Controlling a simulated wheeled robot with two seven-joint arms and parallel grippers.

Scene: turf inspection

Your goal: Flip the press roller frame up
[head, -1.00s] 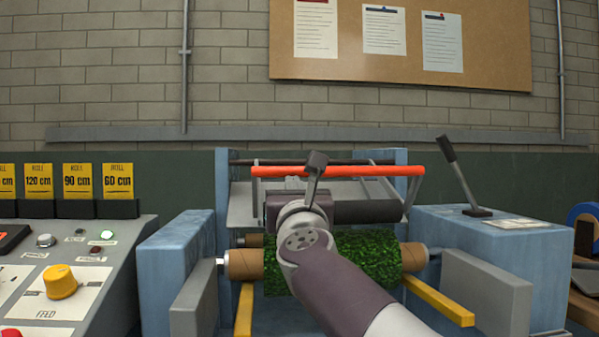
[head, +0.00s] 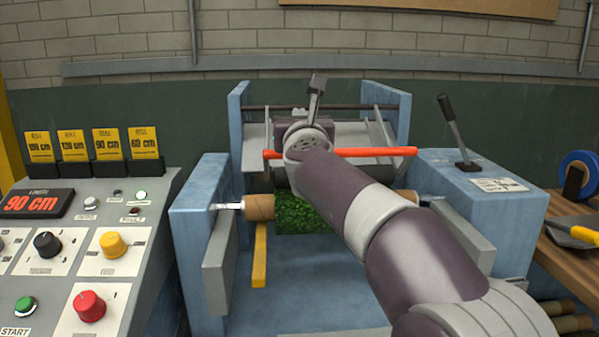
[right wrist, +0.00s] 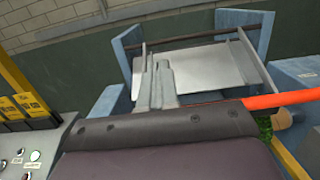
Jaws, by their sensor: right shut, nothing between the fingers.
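The press roller frame shows as a red-orange bar (head: 372,153) across the blue machine, with grey side arms. My arm hides part of the frame. In the right wrist view the bar (right wrist: 283,101) runs out from behind my wrist toward the right. My right gripper (head: 317,82) is shut and empty, its fingers pointing up above the bar. In the right wrist view its fingers (right wrist: 161,75) are together in front of the grey plate. Any contact between bar and gripper is hidden. The green turf roll (head: 300,215) lies below the bar. My left gripper is not in view.
The control panel (head: 62,240) stands at the left, with yellow cards behind it. A black-handled lever (head: 452,125) rises from the right blue housing (head: 500,205). A wooden bench (head: 570,255) with a blue tape roll is at the far right. Blue posts (head: 238,130) flank the frame.

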